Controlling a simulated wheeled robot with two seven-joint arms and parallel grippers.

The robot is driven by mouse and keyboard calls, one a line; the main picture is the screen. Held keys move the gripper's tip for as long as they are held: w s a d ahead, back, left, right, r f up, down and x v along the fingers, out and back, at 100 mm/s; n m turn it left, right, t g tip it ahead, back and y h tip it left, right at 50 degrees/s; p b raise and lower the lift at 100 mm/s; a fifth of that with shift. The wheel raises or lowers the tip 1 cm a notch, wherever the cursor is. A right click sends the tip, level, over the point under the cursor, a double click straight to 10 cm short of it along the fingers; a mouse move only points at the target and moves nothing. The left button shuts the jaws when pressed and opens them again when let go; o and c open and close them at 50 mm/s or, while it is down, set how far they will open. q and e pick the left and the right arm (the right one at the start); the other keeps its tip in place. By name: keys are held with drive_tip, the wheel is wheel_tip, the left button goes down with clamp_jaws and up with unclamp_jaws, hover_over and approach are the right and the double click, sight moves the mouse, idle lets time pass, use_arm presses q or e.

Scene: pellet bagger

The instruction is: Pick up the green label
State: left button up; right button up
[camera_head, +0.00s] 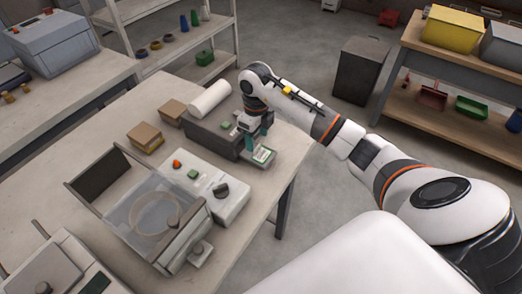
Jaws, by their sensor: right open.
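A small green and white label (263,156) lies at the right edge of the table, beside a dark box-like block. My right arm reaches in from the right, and its gripper (254,140) points down just above and behind the label. The right gripper is open, with its teal fingers close to the label. The fingertips are small in the picture, so I cannot tell whether they touch it. My left gripper is not in view.
A white control box (205,185) with orange and green buttons and a dark knob stands in front, next to a clear-lidded machine (155,215). A white roll (209,99) and brown boxes (145,136) stand behind. Bare table (95,150) lies at left.

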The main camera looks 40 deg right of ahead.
sight(258, 147)
wheel_tip(258, 147, down, 4)
drive_tip(key=shift+d+r+p, duration=0.1)
drive_tip(key=shift+r+p, duration=0.05)
drive_tip(key=shift+p, duration=0.45)
drive_tip(key=shift+f, duration=0.35)
drive_tip(key=shift+c, duration=0.4)
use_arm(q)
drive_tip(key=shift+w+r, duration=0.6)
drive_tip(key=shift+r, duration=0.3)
use_arm(e)
drive_tip(key=c, duration=1.1)
